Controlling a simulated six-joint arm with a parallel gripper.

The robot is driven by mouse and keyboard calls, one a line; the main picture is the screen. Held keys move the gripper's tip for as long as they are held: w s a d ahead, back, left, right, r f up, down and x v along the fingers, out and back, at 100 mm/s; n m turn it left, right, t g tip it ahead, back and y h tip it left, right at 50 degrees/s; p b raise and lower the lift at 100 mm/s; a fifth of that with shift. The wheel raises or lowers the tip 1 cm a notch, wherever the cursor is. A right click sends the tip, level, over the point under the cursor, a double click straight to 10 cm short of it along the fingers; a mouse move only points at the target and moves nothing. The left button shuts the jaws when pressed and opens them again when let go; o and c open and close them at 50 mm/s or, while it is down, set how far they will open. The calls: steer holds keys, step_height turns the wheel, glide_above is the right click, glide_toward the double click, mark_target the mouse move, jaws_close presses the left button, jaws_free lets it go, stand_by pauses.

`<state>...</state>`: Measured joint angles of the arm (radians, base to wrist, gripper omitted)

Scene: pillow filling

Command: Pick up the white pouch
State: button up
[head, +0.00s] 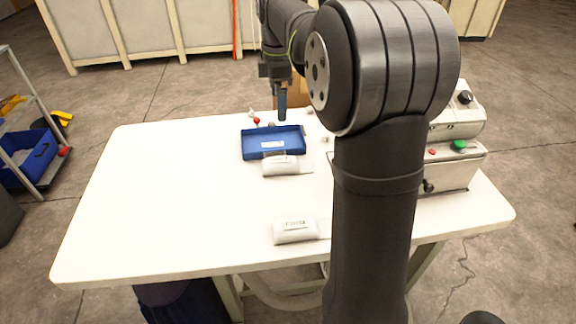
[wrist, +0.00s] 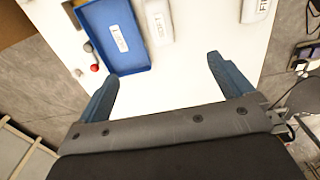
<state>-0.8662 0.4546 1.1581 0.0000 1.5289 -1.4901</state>
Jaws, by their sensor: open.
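Two white pouches with printed labels lie on the white table. One pouch (head: 281,168) lies right at the front edge of the blue tray; the other pouch (head: 297,235) lies nearer the table's front edge. In the wrist view the near-tray pouch (wrist: 158,22) is beside the tray, and the second pouch (wrist: 254,9) is cut off at the top edge. My gripper (wrist: 162,70) is open with nothing between its blue fingers. In the head view my gripper (head: 282,106) is over the table's back side, behind the tray, apart from both pouches.
The blue tray (head: 260,153) carries a white label. A small red-topped knob (head: 257,121) stands behind it. A white machine (head: 455,165) with a green button is at the right, partly hidden by my arm. The table's left half (head: 150,200) is clear.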

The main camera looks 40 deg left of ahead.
steer(key=c, duration=0.6)
steer(key=shift+c, duration=0.2)
glide_above(274, 160)
steer(key=f, duration=1.5)
steer(key=shift+s+a, duration=0.15)
steer(key=shift+s, duration=0.2)
steer(key=shift+w+f, duration=0.2)
steer(key=shift+f, duration=1.35)
steer(key=shift+w+f, duration=0.2)
steer(key=shift+f, duration=1.3)
